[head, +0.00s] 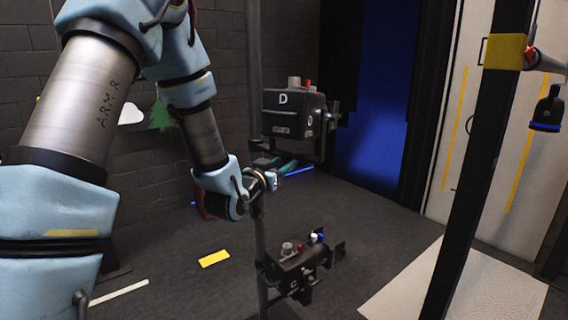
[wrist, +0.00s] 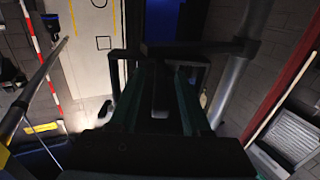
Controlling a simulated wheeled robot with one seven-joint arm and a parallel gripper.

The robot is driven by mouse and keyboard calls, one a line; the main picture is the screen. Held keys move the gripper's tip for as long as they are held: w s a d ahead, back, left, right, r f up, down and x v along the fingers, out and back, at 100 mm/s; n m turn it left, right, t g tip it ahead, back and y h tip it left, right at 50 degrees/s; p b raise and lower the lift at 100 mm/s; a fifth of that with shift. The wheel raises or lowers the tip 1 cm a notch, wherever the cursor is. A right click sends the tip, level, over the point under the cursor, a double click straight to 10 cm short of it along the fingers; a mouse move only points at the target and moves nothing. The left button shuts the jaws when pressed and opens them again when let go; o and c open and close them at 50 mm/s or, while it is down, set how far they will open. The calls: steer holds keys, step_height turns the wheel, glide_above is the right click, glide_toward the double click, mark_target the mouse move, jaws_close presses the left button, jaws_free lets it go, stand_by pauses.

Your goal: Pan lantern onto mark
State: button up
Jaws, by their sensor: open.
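Two black stage lanterns hang on a vertical grey pole (head: 254,70) in the head view. The upper lantern (head: 293,112), lettered D, has a grey knob and a red knob on top. The lower lantern (head: 300,270), lettered C, has grey, red, white and blue knobs. My gripper (head: 287,165) is just under lantern D, beside the pole. In the wrist view my gripper (wrist: 158,75) is open, its teal fingers on either side of a dark bar-like part; I cannot tell if they touch it. A yellow floor mark (head: 214,258) lies left of the pole.
A white strip (head: 119,292) lies on the floor at lower left. A dark post (head: 480,160) with a yellow band stands at right, near a pale floor panel (head: 455,285). A blue-lit patch (head: 370,150) shows on the back wall. Open dark floor lies between.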

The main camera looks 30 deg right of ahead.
jaws_close()
stand_by(1.4)
